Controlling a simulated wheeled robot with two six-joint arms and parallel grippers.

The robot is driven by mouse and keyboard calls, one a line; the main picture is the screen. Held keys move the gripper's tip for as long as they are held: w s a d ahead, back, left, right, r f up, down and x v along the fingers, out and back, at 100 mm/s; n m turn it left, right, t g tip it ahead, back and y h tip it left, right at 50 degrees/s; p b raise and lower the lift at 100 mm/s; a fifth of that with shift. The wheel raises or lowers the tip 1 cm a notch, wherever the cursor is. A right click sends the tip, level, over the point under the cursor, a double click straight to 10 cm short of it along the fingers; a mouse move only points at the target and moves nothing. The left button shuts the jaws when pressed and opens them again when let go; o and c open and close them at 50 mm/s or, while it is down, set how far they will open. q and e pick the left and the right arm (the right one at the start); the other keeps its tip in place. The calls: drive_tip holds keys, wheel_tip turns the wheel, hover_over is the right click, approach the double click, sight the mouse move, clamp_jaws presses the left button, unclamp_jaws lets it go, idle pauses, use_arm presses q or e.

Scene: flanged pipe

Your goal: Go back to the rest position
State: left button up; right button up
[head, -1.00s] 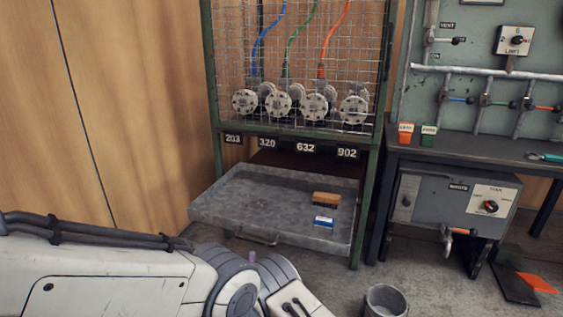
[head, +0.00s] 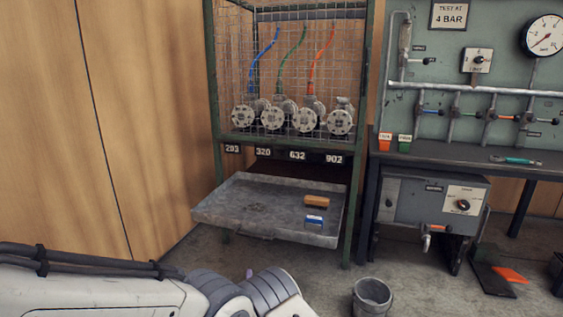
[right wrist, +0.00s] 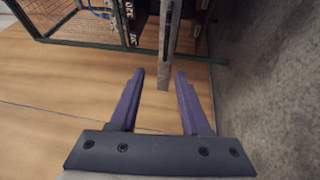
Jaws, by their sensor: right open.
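My right gripper (right wrist: 158,75) shows in the right wrist view with its two purple fingers apart and nothing between them. In the head view only a small purple tip (head: 249,273) shows above my white arm links, which hide the rest. The grey tray (head: 222,208) of the rack lies beyond it. In the right wrist view the tray's edge (right wrist: 168,45) appears upright, ahead of the fingertips. My left gripper is not in view.
A green mesh rack (head: 357,190) holds several flanged pipe pieces behind wire. On the tray lie a brown brush (head: 317,202) and a blue-and-white box (head: 314,220). A bucket (head: 372,297) stands on the floor. A dark workbench (head: 450,160) stands right.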

drive_tip(key=d+r+m+g, duration=0.3)
drive_tip(key=d+m+g, duration=0.15)
drive_tip(key=d, duration=0.25)
drive_tip(key=d+r+m+g, duration=0.4)
drive_tip(key=d+m, duration=0.1)
drive_tip(key=d, duration=0.1)
drive_tip(key=s+d+r+m+g+h, duration=0.15)
drive_tip(key=s+d+m+g, duration=0.45)
drive_tip(key=s, duration=0.7)
drive_tip(key=s+d+r+m+g, duration=0.2)
drive_tip(key=s+d+m, duration=0.2)
drive_tip(key=s+d, duration=0.75)
drive_tip(key=s+a+r+n+g+p, duration=0.3)
drive_tip(key=s+a+r+n+p, duration=0.5)
drive_tip(key=s+a+r+p, duration=0.8)
wheel_tip(320, 180, up, 39)
drive_tip(key=p, duration=3.4)
drive_tip(key=shift+w+a+r+y, duration=0.2)
drive_tip(key=shift+w+y, duration=0.2)
drive_tip(key=shift+y, duration=0.05)
